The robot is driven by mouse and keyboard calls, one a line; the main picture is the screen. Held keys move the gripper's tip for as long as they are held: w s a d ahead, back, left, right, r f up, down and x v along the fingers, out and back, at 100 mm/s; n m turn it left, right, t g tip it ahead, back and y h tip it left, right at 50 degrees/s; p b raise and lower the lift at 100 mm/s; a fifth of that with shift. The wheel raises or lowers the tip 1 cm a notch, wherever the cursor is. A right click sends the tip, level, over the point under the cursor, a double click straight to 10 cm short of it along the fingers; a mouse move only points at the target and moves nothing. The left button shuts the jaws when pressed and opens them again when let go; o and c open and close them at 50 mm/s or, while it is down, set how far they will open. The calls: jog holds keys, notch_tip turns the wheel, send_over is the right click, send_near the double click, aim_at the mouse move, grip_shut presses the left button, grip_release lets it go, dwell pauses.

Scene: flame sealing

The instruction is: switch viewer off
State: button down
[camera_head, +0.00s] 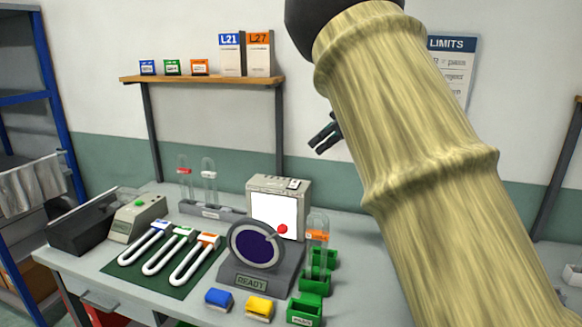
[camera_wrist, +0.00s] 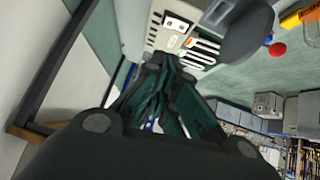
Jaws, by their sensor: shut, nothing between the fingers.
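The viewer (camera_head: 262,183) is a beige box with a bright white lit front screen (camera_head: 263,212), standing on the bench. A small white and black switch (camera_head: 293,184) sits on its top, towards the right. In the wrist view the viewer's beige top (camera_wrist: 157,34) shows beyond my fingers, with a white switch plate (camera_wrist: 176,22). My gripper (camera_head: 322,138) is shut and empty, in the air above and to the right of the viewer, apart from it. It fills the middle of the wrist view (camera_wrist: 168,68). My arm covers the right of the head view.
A dark stand with a round purple disc (camera_head: 255,246) and red knob (camera_head: 283,229) is in front of the viewer. A tube with an orange band (camera_head: 317,237) stands at its right. Green, blue and yellow blocks lie in front. A wooden shelf (camera_head: 200,80) hangs behind.

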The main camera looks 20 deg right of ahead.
jog(key=p, duration=0.3)
send_over(298, 183)
jog(key=f, duration=0.8)
jog(key=shift+a, duration=0.25)
jog(key=shift+s+d+f, duration=0.15)
jog(key=shift+f, duration=0.45)
jog(key=shift+w+f, duration=0.2)
jog(key=shift+f, duration=0.3)
jog(key=shift+d+r+p, duration=0.1)
jog(key=shift+p, duration=0.2)
